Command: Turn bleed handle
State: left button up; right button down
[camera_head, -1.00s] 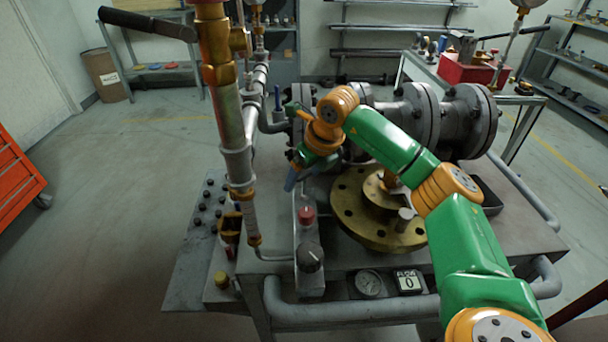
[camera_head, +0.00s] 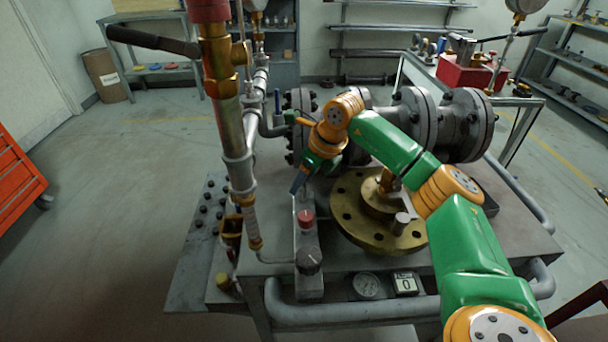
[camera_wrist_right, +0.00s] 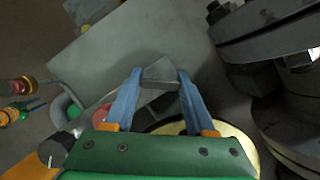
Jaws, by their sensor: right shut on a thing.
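My right gripper (camera_wrist_right: 157,80) has its blue fingers closed against the two sides of a grey, blocky handle-like piece (camera_wrist_right: 160,72) in the right wrist view. In the head view the right gripper (camera_head: 298,184) points down just above the back of a narrow grey block. A red knob (camera_head: 306,217) and a black knob (camera_head: 309,260) sit on that block. My fingers largely hide the held piece in the head view, so I cannot tell how far it is turned.
A brass flange (camera_head: 350,225) lies under my right arm, with large grey pipe flanges (camera_head: 465,125) behind it. A vertical brass and steel pipe (camera_head: 235,140) stands close to the left of the gripper. A gauge (camera_head: 366,286) is at the table front.

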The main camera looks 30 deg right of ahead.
jog(key=n+y+p, duration=0.1)
jog(key=n+p, duration=0.1)
jog(key=n, duration=0.1)
jog(key=shift+r+g, duration=0.2)
jog(key=shift+g, duration=0.2)
jog(key=shift+f+n+g+y+p, duration=0.15)
jog(key=shift+n+g+y+p, duration=0.4)
jog(key=shift+n, duration=1.15)
jog(key=shift+c, duration=1.2)
grip_release()
jog(key=v, duration=0.7)
